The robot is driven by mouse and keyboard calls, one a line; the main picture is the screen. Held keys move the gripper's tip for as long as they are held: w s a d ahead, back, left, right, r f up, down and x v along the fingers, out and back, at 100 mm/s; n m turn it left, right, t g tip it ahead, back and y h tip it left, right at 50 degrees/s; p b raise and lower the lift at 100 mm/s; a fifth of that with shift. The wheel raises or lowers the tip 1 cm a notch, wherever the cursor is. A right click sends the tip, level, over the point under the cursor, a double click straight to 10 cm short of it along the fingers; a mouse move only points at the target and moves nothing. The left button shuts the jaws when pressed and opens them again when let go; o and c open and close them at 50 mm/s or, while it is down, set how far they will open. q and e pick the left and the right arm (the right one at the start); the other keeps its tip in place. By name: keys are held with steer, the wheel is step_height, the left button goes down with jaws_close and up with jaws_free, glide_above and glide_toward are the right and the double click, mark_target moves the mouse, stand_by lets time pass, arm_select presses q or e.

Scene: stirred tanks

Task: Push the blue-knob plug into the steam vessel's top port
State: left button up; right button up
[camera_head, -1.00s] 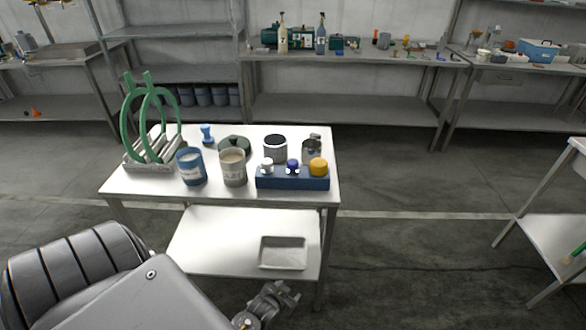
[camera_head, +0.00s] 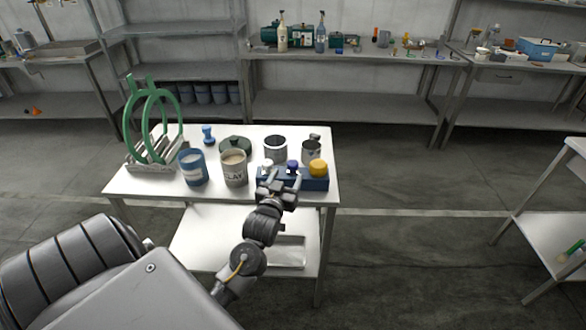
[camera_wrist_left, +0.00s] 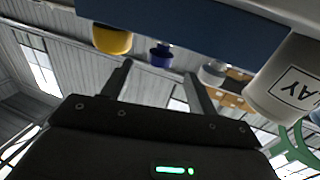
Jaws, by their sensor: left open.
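The blue-knob plug (camera_head: 292,166) stands in a blue block (camera_head: 317,184) at the table's front right, between a yellow knob (camera_head: 318,167) and a white knob mostly hidden by my gripper. In the wrist view, turned over, the blue knob (camera_wrist_left: 161,56) shows beyond and between my fingers, apart from them. My left gripper (camera_head: 282,177) is open and empty, just in front of the block. A metal pot (camera_head: 312,152) and a dark-topped grey vessel (camera_head: 275,148) stand behind the block; I cannot tell which is the steam vessel. My right gripper is out of view.
A clay cup (camera_head: 234,170) and a blue cup (camera_head: 193,168) stand left of the block. Green rings (camera_head: 130,115) stand in a rack at the far left. A tray (camera_head: 290,254) rests on the lower shelf.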

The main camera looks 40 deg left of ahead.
mark_target(291, 168)
arm_select(q)
steer(key=shift+x, duration=0.85)
steer(key=shift+a+r, duration=0.1)
steer(key=p+x, duration=0.1)
steer(key=x, duration=0.4)
steer(key=shift+w+p, duration=0.1)
steer(key=shift+p, duration=0.25)
steer(key=shift+c, duration=0.5)
steer(key=c, duration=1)
